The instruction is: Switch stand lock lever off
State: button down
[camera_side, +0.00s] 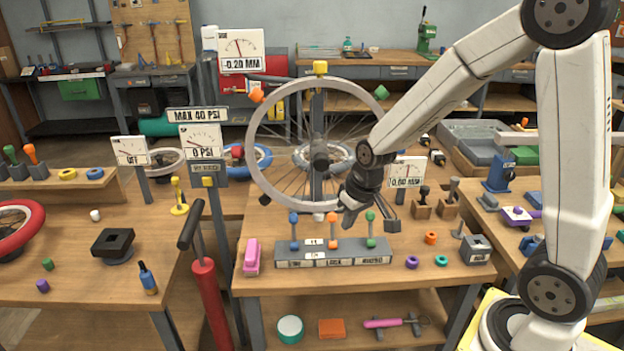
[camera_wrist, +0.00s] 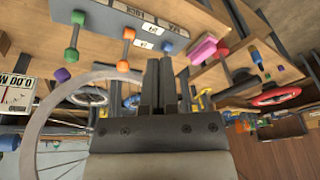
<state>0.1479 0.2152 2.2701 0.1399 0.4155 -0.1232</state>
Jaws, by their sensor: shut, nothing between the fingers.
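The grey lever panel (camera_side: 345,254) stands at the front of the middle table with three levers in a row. The middle lever (camera_side: 332,218), with orange balls, is above the label that appears to read LOCK. A blue lever (camera_side: 294,218) is on its left and a green lever (camera_side: 370,216) on its right. All three look upright. In the wrist view the panel (camera_wrist: 110,20) is at the top, with the orange lever (camera_wrist: 130,33) left of my fingers. My gripper (camera_wrist: 158,62) is shut and empty. In the side view my gripper (camera_side: 347,220) is near the orange and green levers; contact cannot be told.
A spoked wheel (camera_side: 252,140) in its stand rises behind the panel, close to my wrist. A pink block (camera_side: 252,256) lies left of the panel. Purple (camera_side: 412,262) and teal (camera_side: 441,260) rings lie to its right. A red pump (camera_side: 208,300) stands at the table's left front.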

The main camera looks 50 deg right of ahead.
aim_at(332, 229)
jog(key=w+d+f+m+t, duration=0.1)
jog(key=w+d+f+m, duration=0.1)
jog(key=w+d, duration=1)
jog(key=shift+d+m+y, duration=0.3)
jog(key=shift+d+m, duration=0.1)
jog(key=shift+d, duration=0.15)
jog(key=shift+x, duration=5)
